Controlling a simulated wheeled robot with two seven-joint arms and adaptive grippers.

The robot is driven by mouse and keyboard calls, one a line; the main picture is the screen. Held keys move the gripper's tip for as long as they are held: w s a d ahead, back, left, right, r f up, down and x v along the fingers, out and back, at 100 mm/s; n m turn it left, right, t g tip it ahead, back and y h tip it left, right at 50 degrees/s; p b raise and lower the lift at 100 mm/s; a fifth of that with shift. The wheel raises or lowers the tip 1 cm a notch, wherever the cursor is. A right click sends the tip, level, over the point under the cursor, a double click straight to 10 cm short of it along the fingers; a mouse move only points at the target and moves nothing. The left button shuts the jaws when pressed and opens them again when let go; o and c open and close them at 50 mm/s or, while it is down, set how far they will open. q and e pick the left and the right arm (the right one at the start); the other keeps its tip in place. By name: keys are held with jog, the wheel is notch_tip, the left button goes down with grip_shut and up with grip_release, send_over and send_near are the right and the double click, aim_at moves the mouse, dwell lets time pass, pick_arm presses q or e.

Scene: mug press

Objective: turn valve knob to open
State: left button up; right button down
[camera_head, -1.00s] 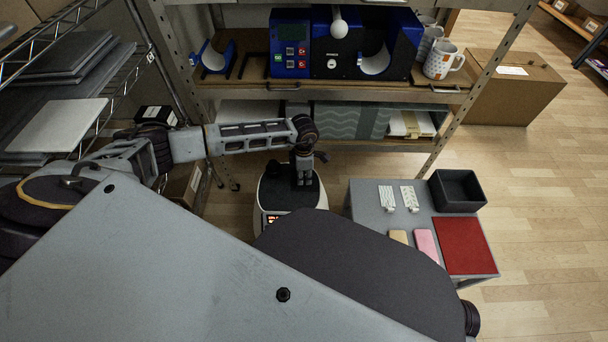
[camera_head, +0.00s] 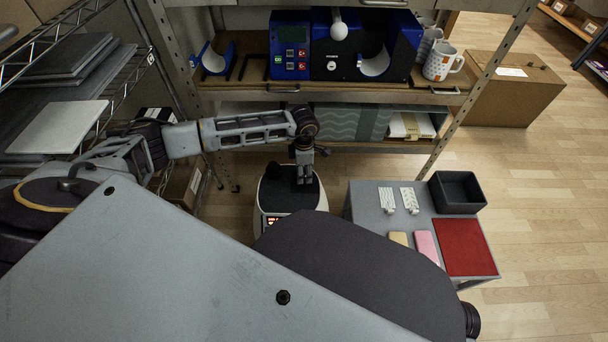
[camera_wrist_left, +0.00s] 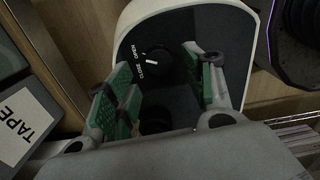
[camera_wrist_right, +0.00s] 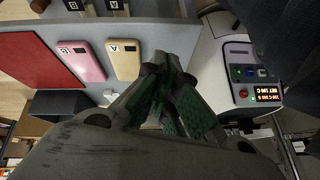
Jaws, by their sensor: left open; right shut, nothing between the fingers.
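A black round valve knob (camera_wrist_left: 158,57) with a white pointer line sits on the dark top of a white-edged device (camera_wrist_left: 135,25) in the left wrist view. CLOSE and OPEN are printed beside it, and the pointer line lies on the CLOSE side. The device (camera_head: 265,205) also shows in the head view, low on the floor in front of the shelf. My left gripper (camera_head: 304,180) is open and empty over the device top, its green-padded fingers (camera_wrist_left: 168,98) apart, with the knob beyond the fingertips. My right gripper (camera_wrist_right: 172,80) is shut and empty; the head view does not show it.
A blue machine (camera_head: 345,45) and mugs (camera_head: 441,62) stand on the shelf behind.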

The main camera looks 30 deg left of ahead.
pick_arm(q)
notch_tip(320, 180, up, 8)
jog(key=shift+r, duration=0.2)
jog(key=shift+d, duration=0.1)
dwell(0.7)
